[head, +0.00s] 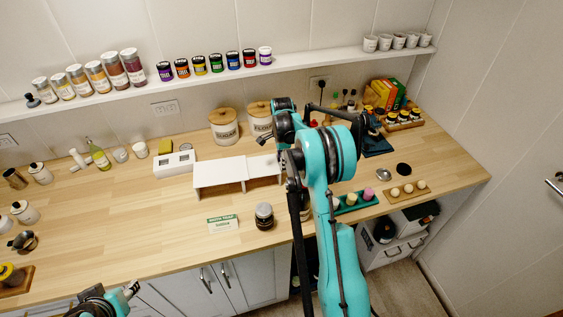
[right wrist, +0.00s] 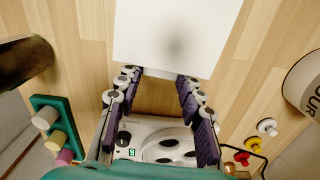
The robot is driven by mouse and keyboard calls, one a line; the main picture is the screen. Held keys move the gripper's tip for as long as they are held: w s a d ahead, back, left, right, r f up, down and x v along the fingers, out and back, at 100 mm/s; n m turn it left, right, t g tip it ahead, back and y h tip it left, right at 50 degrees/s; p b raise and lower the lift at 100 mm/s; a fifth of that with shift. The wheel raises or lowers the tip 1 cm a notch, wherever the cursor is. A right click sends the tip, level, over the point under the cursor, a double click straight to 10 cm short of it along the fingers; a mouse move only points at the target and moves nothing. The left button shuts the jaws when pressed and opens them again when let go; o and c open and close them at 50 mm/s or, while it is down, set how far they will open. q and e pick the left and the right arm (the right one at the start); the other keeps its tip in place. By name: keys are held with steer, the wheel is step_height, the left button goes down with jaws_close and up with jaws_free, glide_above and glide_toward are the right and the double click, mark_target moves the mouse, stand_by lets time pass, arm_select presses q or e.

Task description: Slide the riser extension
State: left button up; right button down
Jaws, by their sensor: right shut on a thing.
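The white riser (head: 219,171) stands on the wooden counter, with its extension (head: 264,166) at its right end. In the right wrist view the white top panel of the extension (right wrist: 172,38) lies straight ahead. My right gripper (right wrist: 158,78) is shut on the extension, with its fingers at the near edge of the panel. The exact contact is hard to see. In the head view my right arm hides this gripper and the extension's right end. My left gripper (head: 132,290) is at the lower left, away from the riser; its jaws are too small to read.
A green tray (head: 355,202) lies right of my arm.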

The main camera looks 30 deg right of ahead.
steer(key=shift+s+d, duration=0.3)
steer(key=shift+d, duration=0.55)
steer(key=c, duration=1)
jaws_free()
steer(key=shift+o, duration=0.2)
step_height(320, 180, up, 12)
